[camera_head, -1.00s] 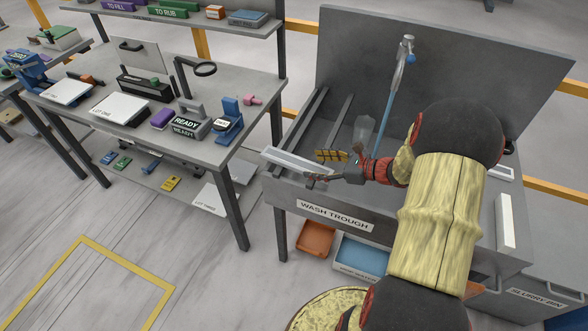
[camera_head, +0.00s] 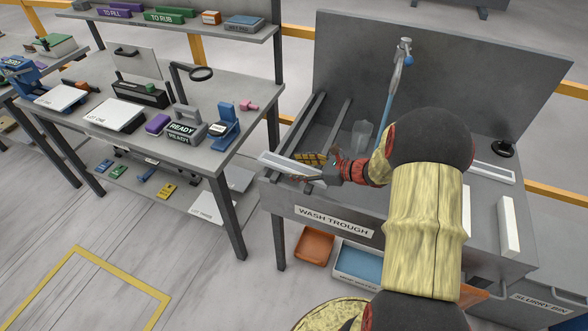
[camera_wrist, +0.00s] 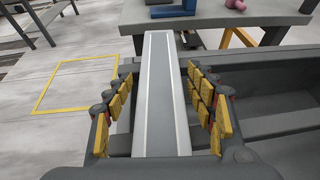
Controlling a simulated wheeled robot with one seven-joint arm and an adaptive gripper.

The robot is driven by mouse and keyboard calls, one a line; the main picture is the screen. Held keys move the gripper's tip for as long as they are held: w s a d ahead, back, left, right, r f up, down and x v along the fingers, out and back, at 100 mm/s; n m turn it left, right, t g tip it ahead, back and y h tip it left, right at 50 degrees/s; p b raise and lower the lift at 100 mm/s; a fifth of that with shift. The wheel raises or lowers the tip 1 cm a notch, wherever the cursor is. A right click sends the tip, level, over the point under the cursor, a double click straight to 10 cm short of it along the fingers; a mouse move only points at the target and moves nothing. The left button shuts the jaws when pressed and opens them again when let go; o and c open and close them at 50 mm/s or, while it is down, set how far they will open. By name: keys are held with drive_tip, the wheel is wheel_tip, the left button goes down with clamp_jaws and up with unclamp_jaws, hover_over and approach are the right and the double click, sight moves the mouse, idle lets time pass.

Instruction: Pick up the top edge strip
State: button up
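A long flat strip (camera_head: 284,162), grey with pale lines along its sides, lies at the front left corner of the wash trough (camera_head: 275,195). In the wrist view the strip (camera_wrist: 161,95) runs lengthwise between the two fingers of my gripper (camera_wrist: 163,110). The yellow-padded fingers stand apart, with a gap on each side of the strip. My gripper (camera_head: 308,165) is open around the strip's near part in the head view. The strip's near end is hidden by my gripper in the head view.
Other pale strips lie on the trough's right side, one at the back (camera_head: 488,172) and one in front (camera_head: 508,226). A workbench (camera_head: 190,150) with tools stands to the left.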

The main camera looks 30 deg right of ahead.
drive_tip(key=c, duration=1.3)
drive_tip(key=shift+r, duration=0.1)
drive_tip(key=shift+c, duration=0.2)
